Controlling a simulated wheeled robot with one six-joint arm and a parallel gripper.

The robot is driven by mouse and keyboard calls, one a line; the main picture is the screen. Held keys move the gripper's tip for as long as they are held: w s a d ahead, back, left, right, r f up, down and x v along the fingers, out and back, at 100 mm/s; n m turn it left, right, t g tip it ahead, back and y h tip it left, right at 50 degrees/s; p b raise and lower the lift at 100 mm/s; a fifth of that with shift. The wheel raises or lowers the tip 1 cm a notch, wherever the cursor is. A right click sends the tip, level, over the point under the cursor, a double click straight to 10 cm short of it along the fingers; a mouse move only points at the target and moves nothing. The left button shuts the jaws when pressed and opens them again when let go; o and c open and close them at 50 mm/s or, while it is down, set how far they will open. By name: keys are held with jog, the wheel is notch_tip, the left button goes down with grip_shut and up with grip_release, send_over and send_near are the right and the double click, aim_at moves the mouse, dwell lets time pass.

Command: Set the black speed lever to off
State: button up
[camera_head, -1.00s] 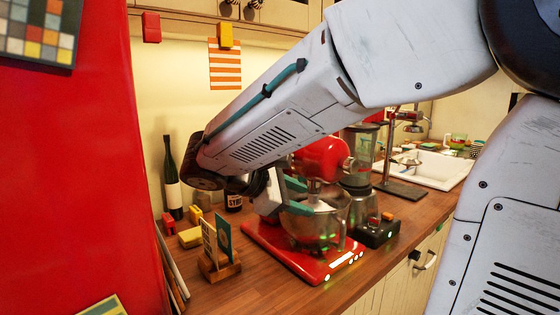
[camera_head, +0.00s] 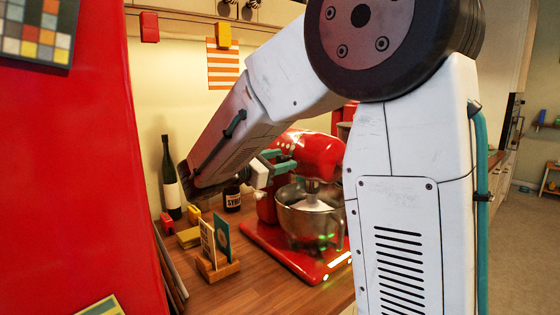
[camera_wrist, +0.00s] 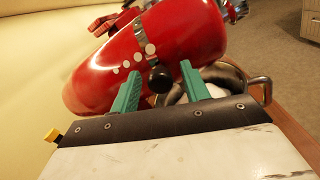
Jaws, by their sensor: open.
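The red stand mixer (camera_head: 314,154) stands on the counter with its bowl (camera_head: 308,222) under the head. In the wrist view the mixer's red head (camera_wrist: 150,55) fills the upper middle, with a row of pale dots along its side. The black speed lever's round knob (camera_wrist: 159,79) shows between my fingers, below the dots. My gripper (camera_wrist: 160,84) is open, its teal fingers on either side of the knob, with no clear contact. In the head view my gripper (camera_head: 272,164) is at the mixer's side. The lever is not clear in the head view.
A wooden holder with cards (camera_head: 217,264) stands in front on the counter (camera_head: 262,290). A dark bottle (camera_head: 171,180), a syrup jar (camera_head: 232,198) and yellow and red blocks (camera_head: 190,238) are to the left. A red panel (camera_head: 75,160) fills the left side.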

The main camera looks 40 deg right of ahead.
jog(key=shift+d, duration=0.25)
grip_shut()
jog(key=w, duration=0.6)
jog(key=shift+w+a, duration=0.15)
jog(key=shift+r, duration=0.1)
grip_release()
jog(key=a, duration=0.8)
